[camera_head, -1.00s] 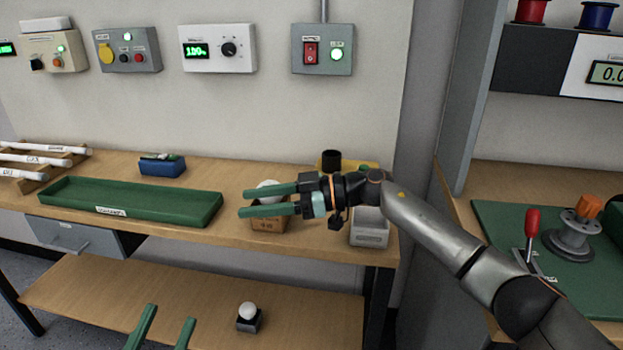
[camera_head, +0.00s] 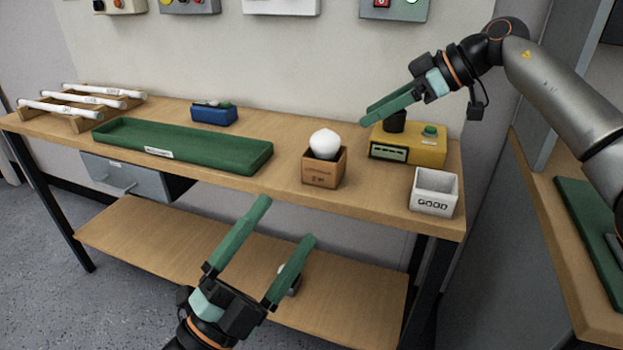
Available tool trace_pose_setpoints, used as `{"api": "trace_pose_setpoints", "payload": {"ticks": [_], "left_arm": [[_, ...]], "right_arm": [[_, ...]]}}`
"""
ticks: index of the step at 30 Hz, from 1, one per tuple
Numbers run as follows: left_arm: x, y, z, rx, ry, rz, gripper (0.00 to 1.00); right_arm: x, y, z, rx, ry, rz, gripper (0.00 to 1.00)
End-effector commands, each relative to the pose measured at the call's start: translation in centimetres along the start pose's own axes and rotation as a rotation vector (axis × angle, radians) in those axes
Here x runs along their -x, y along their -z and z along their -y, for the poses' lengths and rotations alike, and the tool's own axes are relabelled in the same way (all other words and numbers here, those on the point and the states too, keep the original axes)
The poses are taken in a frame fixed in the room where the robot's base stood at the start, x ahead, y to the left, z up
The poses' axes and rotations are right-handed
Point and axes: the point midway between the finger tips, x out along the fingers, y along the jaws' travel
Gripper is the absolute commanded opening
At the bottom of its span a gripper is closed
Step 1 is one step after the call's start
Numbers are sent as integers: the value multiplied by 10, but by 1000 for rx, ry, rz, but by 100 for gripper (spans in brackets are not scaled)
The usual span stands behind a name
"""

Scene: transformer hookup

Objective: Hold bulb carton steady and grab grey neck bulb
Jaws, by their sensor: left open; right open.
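The brown bulb carton (camera_head: 324,174) stands upright on the bench top near its front edge. A white bulb (camera_head: 324,144) sticks up out of it; its neck is hidden inside the carton. My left gripper (camera_head: 287,220) is open and empty, in front of and below the bench edge, left of the carton in the picture. My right gripper (camera_head: 366,115) is open and empty, raised above the bench to the right of the carton. Another bulb on the lower shelf (camera_head: 288,272) is mostly hidden behind my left gripper's finger.
A yellow tester (camera_head: 425,147) with a black socket stands right of the carton. A white box marked GOOD (camera_head: 432,193) sits at the bench's right end. A long green tray (camera_head: 215,152), a blue box (camera_head: 214,114) and a rack of white tubes (camera_head: 84,107) lie to the left.

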Motion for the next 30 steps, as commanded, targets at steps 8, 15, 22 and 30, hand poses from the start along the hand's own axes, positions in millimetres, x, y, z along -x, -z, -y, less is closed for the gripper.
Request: {"api": "trace_pose_setpoints", "payload": {"ticks": [8, 15, 22, 30], "left_arm": [[-55, -25, -55, -658, -236, 18, 100], [-88, -63, -81, -1289, -453, 3, 100], [-107, -101, -78, -1773, -632, -8, 100], [-116, -120, -73, -1971, -718, -11, 100]], "right_arm": [[0, 0, 0, 1, 1, -1, 50], [0, 0, 0, 1, 1, -1, 50], [0, 0, 0, 1, 1, -1, 50], [0, 0, 0, 1, 1, -2, 50]]}}
